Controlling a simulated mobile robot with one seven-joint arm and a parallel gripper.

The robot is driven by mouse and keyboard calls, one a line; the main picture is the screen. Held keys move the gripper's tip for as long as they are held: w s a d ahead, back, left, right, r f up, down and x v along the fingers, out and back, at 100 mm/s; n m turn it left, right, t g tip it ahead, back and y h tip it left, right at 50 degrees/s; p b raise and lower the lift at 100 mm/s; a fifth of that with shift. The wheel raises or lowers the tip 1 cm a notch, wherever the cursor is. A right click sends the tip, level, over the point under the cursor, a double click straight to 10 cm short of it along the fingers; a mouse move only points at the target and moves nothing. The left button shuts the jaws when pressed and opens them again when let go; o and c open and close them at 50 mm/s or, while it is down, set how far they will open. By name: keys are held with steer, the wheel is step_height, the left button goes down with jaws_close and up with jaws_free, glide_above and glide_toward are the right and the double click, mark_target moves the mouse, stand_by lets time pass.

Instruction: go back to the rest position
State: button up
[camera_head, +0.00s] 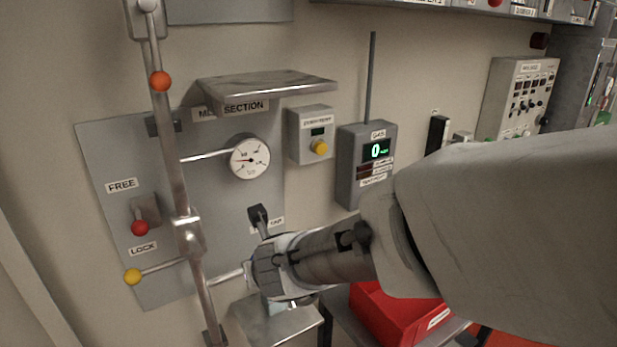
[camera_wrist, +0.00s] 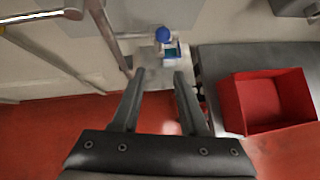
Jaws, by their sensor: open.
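My gripper (camera_wrist: 159,76) is open in the wrist view, with its two dark fingers apart and nothing between them. It points down toward a small shelf that holds a blue-capped item (camera_wrist: 163,36). In the head view my arm reaches in from the right, and its wrist is in front of the lower part of the grey wall panel (camera_head: 95,150). The fingers are mostly hidden behind the wrist there.
A vertical pipe with levers (camera_head: 166,120) stands left of my wrist. A red bin (camera_head: 385,312) sits below my arm; it also shows in the wrist view (camera_wrist: 236,105). A gauge (camera_head: 249,158), a metal shelf (camera_head: 268,84) and a gas meter box (camera_head: 347,180) are on the wall.

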steer(key=s+d+r+n+y, duration=0.1)
steer(key=s+d+r+n, duration=0.2)
steer(key=n, duration=0.6)
steer(key=s+d+r+n+y, duration=0.1)
steer(key=d+r+n, duration=0.2)
steer(key=r+n, duration=0.45)
steer(key=s+d+f+n+g+h, duration=0.1)
steer(key=s+d+f+n+h, duration=0.1)
steer(key=s+d+n, duration=0.4)
steer(key=s+d+f+n+g+h, duration=0.1)
steer(key=s+d+n+h, duration=0.2)
steer(key=s+d+n, duration=0.3)
steer(key=d+n, duration=0.3)
steer(key=d, duration=0.3)
steer(key=shift+f+g, duration=0.35)
steer(key=shift+g, duration=0.05)
steer(key=shift+a, duration=0.1)
